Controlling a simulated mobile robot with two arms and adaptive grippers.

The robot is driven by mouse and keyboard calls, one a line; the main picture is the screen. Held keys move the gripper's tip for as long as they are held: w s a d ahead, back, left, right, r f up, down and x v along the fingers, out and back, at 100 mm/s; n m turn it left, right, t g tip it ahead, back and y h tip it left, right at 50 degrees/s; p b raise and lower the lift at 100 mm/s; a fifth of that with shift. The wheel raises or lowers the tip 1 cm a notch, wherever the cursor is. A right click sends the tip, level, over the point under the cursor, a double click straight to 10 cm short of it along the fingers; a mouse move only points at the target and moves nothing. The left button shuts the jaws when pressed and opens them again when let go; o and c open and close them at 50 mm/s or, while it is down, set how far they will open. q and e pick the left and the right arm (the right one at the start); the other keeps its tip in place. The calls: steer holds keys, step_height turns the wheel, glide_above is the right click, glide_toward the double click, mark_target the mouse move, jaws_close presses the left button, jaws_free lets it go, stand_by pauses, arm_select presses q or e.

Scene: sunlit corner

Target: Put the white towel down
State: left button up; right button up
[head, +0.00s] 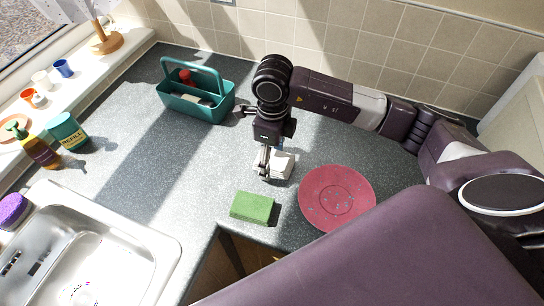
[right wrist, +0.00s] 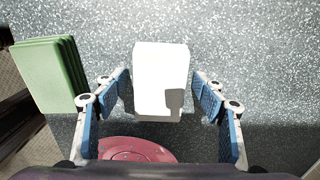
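The white towel (head: 283,166) is a small folded block on the grey speckled counter (head: 170,170). In the right wrist view the towel (right wrist: 160,75) sits between the blue-padded fingers of my right gripper (right wrist: 160,92), with a gap on each side. My right gripper (head: 268,162) points down at the towel in the head view and is open. Whether the towel's underside touches the counter is hard to tell. My left gripper is not in view.
A teal caddy (head: 198,100) stands behind left. The sink (head: 100,250) is at lower left. Counter between caddy and sponge is clear.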

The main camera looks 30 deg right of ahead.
mark_target(272, 157)
steer(key=shift+r, duration=0.35)
step_height(272, 157, up, 12)
steer(key=b, duration=0.2)
steer(key=shift+f+b, duration=0.15)
steer(key=shift+b, duration=0.2)
steer(key=shift+s+f, duration=0.1)
steer(key=shift+s, duration=0.05)
